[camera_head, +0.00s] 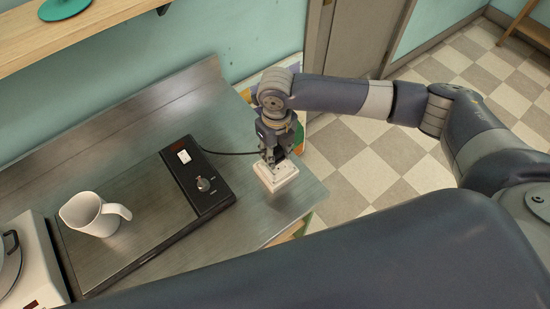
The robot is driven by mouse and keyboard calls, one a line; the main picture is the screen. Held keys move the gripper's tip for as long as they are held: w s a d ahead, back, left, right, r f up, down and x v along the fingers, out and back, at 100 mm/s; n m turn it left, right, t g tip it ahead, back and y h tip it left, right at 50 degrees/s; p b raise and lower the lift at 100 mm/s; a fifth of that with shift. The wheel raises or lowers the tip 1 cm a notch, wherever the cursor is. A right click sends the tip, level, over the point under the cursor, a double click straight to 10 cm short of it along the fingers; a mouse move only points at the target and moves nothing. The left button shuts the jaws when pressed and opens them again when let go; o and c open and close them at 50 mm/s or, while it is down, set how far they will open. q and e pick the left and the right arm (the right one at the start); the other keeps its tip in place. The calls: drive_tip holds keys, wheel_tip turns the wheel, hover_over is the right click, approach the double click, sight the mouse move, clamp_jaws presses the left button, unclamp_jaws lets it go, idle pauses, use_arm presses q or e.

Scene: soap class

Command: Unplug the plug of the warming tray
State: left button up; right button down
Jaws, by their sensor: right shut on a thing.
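The warming tray (135,222) lies on the metal counter, with a black control strip, a knob and a white switch on its right side. Its black cord (232,153) runs right to my right gripper (272,156). The gripper points down, shut on the plug, just over a white square socket block (277,176) at the counter's right end. The plug is mostly hidden by the fingers, and I cannot tell whether it sits in the block or is clear of it. My left gripper is not in view.
A white jug (88,215) stands on the tray. A white appliance (32,262) is at the left edge. A wooden shelf (75,38) hangs on the wall above. Checkered floor lies beyond.

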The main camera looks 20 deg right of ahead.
drive_tip(key=shift+r+p, duration=0.8)
drive_tip(key=shift+r, duration=0.15)
drive_tip(key=shift+f, duration=0.1)
